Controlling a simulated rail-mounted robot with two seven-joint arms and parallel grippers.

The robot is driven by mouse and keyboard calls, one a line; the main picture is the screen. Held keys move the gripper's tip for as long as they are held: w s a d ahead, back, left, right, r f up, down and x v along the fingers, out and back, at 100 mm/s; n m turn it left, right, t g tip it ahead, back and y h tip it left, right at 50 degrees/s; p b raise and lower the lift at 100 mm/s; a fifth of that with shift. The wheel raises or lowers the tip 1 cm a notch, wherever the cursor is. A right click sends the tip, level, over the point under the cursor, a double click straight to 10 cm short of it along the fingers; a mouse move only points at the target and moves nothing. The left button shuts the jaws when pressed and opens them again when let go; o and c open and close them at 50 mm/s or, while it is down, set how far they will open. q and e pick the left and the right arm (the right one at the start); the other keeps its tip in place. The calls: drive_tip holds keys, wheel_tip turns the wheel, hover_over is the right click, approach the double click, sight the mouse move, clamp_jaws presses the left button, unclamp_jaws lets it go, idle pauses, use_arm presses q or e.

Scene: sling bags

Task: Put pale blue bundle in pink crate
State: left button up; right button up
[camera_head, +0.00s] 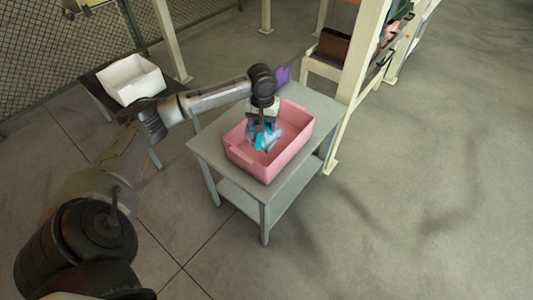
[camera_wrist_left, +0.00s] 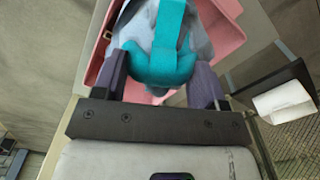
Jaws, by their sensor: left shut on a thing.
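The pink crate (camera_head: 287,150) stands on a grey table. My left gripper (camera_head: 264,138) reaches down over the crate and is shut on the pale blue bundle (camera_head: 274,137), which has a teal band. The bundle appears inside or just above the crate's opening; whether it touches the floor of the crate I cannot tell. In the left wrist view the bundle (camera_wrist_left: 196,38) sits between the two dark fingers of the gripper (camera_wrist_left: 162,75), with the pink crate (camera_wrist_left: 228,42) behind it. My right gripper is not in view.
The grey table (camera_head: 215,152) has a lower shelf. A purple thing (camera_head: 282,75) lies behind the crate. A white bin (camera_head: 131,80) stands on a dark stand at the left. A cream rack (camera_head: 354,85) rises close to the table's right side. Open floor lies at the right.

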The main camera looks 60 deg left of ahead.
use_arm(q)
wheel_tip(320, 180, down, 16)
drive_tip(key=b, duration=0.5)
drive_tip(key=shift+d+f, duration=0.1)
drive_tip(key=o, duration=1.3)
drive_tip(key=shift+f, duration=0.1)
drive_tip(key=shift+o, duration=0.2)
wheel_tip(320, 180, up, 12)
drive_tip(key=p, duration=0.4)
drive_tip(key=shift+r, duration=0.2)
